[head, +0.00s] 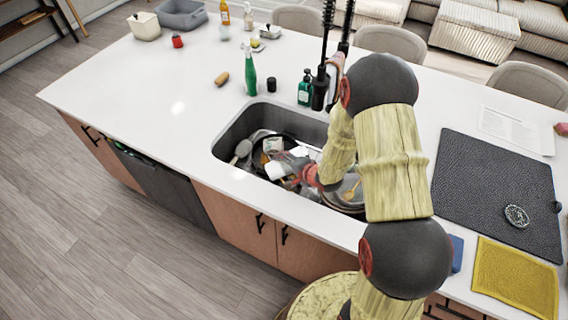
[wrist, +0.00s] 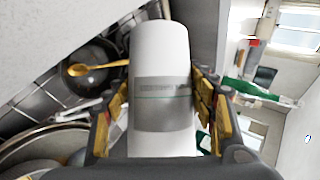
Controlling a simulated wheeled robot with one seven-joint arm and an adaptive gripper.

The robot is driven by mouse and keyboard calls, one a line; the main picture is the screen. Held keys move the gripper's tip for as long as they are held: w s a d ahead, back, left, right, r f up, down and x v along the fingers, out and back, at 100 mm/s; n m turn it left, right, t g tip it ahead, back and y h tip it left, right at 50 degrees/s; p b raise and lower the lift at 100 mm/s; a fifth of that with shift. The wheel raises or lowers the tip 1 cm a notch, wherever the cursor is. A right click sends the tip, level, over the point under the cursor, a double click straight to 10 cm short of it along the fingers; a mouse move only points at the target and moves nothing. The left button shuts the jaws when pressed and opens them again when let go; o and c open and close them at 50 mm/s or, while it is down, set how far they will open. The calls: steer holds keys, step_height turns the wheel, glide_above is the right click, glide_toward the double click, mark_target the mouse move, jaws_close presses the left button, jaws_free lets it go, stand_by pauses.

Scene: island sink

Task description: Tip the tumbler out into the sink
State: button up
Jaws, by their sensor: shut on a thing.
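The tumbler is a white cylinder with a grey printed band. In the wrist view the tumbler (wrist: 160,50) stands between the two yellow-padded fingers of my gripper (wrist: 161,105), which is shut on it. In the head view the tumbler (head: 275,170) shows small and white at the gripper's left, over the sink, and looks tilted on its side. My gripper (head: 293,171) is low over the sink opening. The sink (head: 262,121) is a grey basin holding dishes. The tumbler's mouth and any contents cannot be made out.
In the sink lie pans and other dishes; a dark pan with a yellow spoon (wrist: 92,68) shows in the wrist view. Behind the sink stand the faucet (head: 321,85), a green spray bottle (head: 250,75) and a soap bottle (head: 305,92). The counter left of the sink is clear.

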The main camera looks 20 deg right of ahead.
mark_target(292, 152)
steer(key=r+p, duration=0.1)
steer(key=r+m+y, duration=0.1)
steer(key=r+y+p, duration=0.1)
steer(key=shift+d+r+p, duration=0.1)
steer(key=shift+d+p, duration=0.15)
steer(key=shift+p, duration=0.1)
steer(key=d+r+m+y+p, duration=0.1)
steer(key=r+m+y+p, duration=0.1)
steer(key=p, duration=0.2)
steer(key=shift+d+r+t, duration=0.15)
steer(key=shift+d+t, duration=0.05)
steer(key=shift+t, duration=0.2)
steer(key=shift+d+r+m+t+y+p, duration=0.4)
steer(key=shift+d+r+m+y+p, duration=0.15)
steer(key=shift+r+y+p, duration=0.35)
stand_by(0.5)
